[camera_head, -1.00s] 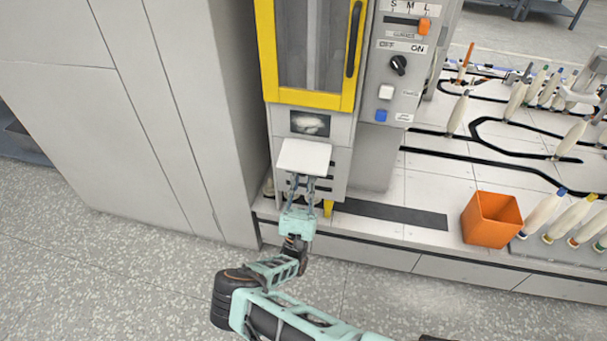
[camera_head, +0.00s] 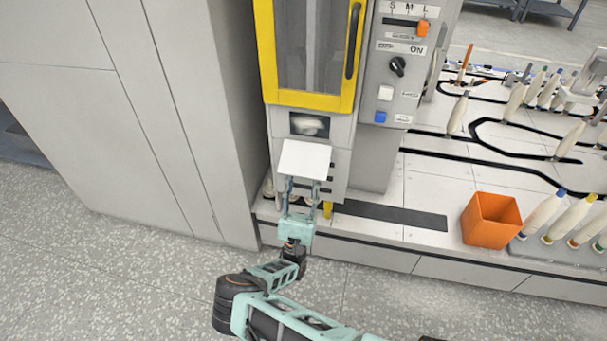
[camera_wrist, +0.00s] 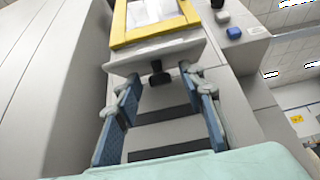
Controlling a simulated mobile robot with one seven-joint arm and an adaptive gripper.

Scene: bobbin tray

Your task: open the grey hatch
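The grey hatch (camera_head: 304,160) is a pale flap below the yellow-framed door. It stands swung outward, with its lower edge toward the machine hidden, and a dark opening (camera_head: 310,124) with a pale object inside shows above it. In the wrist view I see the hatch (camera_wrist: 155,57) from below, with a black knob (camera_wrist: 159,76) on its underside. My gripper (camera_head: 302,184) is just below and in front of the hatch. In the wrist view my gripper (camera_wrist: 160,88) has its fingers spread on either side of the knob, with gaps, holding nothing.
The yellow door (camera_head: 308,99) is above the hatch. A control panel (camera_head: 397,65) with a black dial stands to its right. An orange bin (camera_head: 491,220) and several bobbins are farther right on the bench. A tall grey cabinet (camera_head: 170,130) closes off the left side.

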